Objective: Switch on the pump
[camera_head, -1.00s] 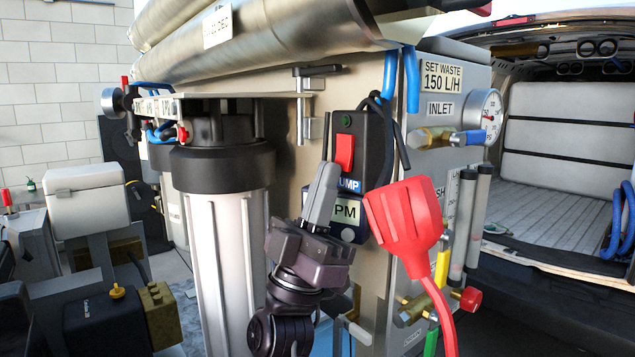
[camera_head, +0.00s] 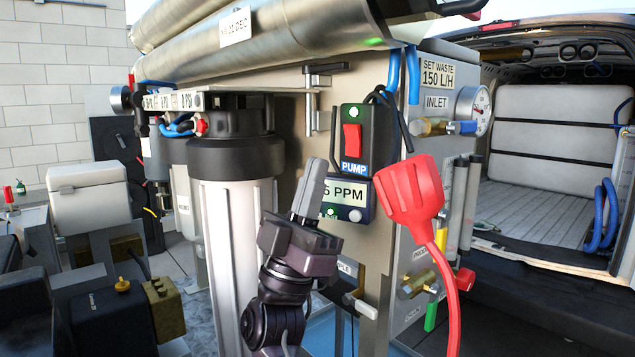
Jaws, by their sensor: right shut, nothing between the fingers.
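The pump switch box is a black box marked PUMP (camera_head: 355,168) on the machine's beige panel. My right gripper (camera_head: 314,163) is shut and empty, pointing up. Its fingertips are below and left of the rocker in the picture, apart from it. Its fingers cover the left part of the meter below, marked PPM (camera_head: 350,193). My left gripper is not in view.
A red plug (camera_head: 410,193) on a red cord stands in front of the panel, right of the meter. Brass valves (camera_head: 418,283) are at lower right. A steel pressure vessel (camera_head: 270,30) runs overhead.

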